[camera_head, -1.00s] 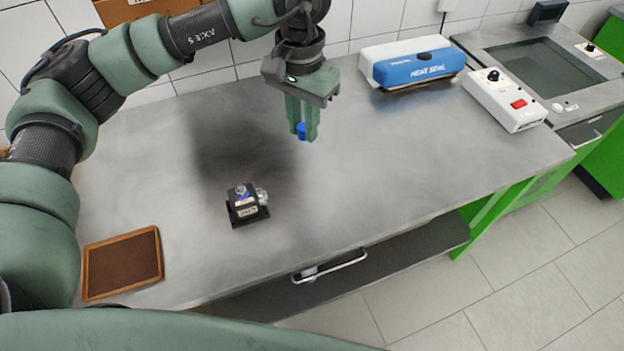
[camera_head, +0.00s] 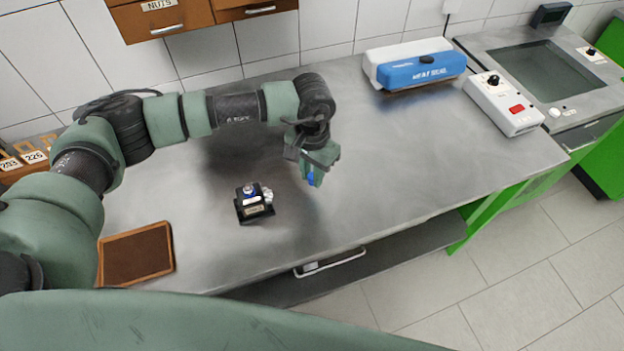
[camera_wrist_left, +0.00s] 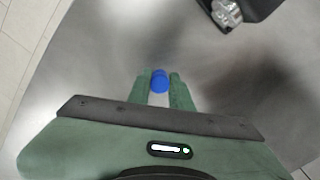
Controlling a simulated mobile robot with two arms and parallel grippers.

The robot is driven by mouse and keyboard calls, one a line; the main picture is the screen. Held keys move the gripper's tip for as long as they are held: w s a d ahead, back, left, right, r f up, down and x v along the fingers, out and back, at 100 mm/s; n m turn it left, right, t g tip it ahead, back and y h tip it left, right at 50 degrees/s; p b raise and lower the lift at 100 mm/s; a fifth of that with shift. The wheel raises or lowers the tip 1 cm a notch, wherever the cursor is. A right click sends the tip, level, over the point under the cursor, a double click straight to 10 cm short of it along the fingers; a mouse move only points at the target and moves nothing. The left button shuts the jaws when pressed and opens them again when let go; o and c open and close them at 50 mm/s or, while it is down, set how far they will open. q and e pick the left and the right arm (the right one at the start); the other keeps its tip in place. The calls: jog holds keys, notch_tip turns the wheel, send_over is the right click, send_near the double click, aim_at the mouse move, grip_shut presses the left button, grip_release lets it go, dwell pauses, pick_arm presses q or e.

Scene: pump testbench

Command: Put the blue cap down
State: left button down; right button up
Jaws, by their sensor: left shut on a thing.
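My left gripper (camera_head: 314,179) is shut on the small blue cap (camera_head: 310,180), above the metal table and to the right of the small black pump fixture. In the left wrist view the blue cap (camera_wrist_left: 160,80) sits between the fingertips of my left gripper (camera_wrist_left: 161,87). I cannot tell exactly how high the cap is over the surface. My right gripper does not show.
The metal table (camera_head: 400,160) is clear around the gripper. The black pump fixture (camera_head: 254,208) with a silver fitting stands close to its left. A brown wood-framed tray (camera_head: 137,257) lies at the front left. A blue and white heat sealer (camera_head: 420,72) stands at the back.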

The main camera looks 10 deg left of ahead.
aim_at(312, 177)
pick_arm(q)
jog(key=shift+f+p, duration=0.4)
jog(key=shift+f, duration=1.45)
jog(key=shift+f, duration=0.15)
jog(key=c, duration=1.3)
grip_release()
jog(key=shift+o, duration=0.2)
